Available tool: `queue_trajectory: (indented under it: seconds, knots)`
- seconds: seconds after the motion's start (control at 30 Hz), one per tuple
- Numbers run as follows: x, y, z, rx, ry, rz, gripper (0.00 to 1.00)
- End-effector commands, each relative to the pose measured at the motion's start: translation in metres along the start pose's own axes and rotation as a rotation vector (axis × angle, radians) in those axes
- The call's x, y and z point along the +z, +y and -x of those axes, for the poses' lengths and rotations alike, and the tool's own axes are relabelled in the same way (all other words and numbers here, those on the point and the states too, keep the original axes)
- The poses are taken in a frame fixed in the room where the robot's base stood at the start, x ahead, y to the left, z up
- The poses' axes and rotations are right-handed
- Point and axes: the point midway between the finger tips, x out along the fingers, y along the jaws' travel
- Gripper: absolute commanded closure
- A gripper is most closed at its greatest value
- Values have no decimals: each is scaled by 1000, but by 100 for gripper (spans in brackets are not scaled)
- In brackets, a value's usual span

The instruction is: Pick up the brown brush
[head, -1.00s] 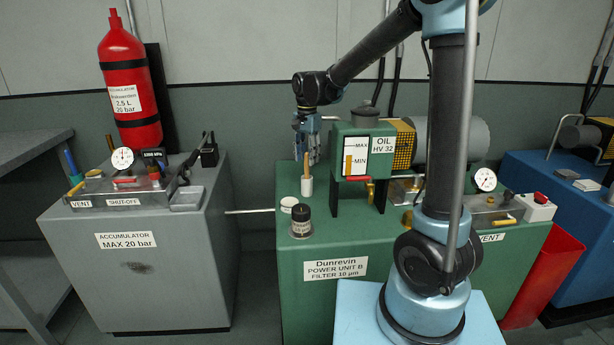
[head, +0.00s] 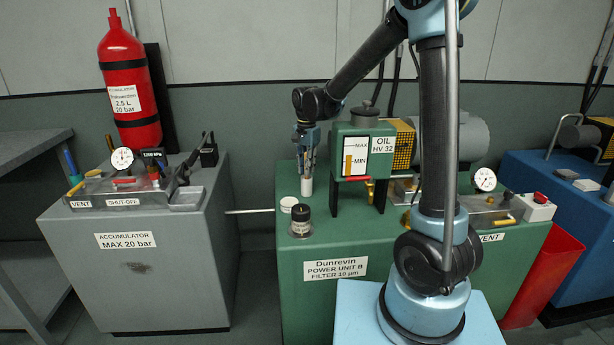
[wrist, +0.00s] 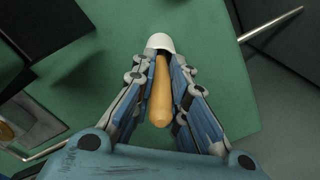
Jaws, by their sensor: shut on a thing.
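The brown brush (wrist: 160,97) stands upright on the green power unit, its rounded handle pointing up toward the wrist camera. A white part (head: 307,187) shows at its lower end; I cannot tell whether it is the brush's head or a holder. My gripper (head: 307,174) points down over it, and its fingers hide most of the handle in the head view. In the wrist view my gripper (wrist: 161,60) has one finger on each side of the handle, shut on it near the white end.
A dark-capped jar (head: 300,222) and a white lid (head: 288,204) stand just in front on the green power unit (head: 335,292). The oil tank (head: 362,150) rises close to the right. The grey accumulator cabinet (head: 130,270) is to the left, across a gap.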

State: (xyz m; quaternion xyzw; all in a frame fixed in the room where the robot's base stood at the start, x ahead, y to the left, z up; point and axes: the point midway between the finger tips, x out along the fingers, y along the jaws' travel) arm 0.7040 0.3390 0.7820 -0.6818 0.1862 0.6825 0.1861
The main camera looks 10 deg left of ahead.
Motion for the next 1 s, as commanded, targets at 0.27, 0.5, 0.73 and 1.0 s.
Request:
queue_trajectory:
  seconds: [0.27, 0.5, 0.73, 1.0]
  knots:
    - [0, 0, 2, 0, 0, 1, 100]
    - [1, 0, 30, 0, 0, 1, 100]
    - [1, 0, 70, 0, 0, 1, 100]
    - [1, 0, 97, 0, 0, 1, 100]
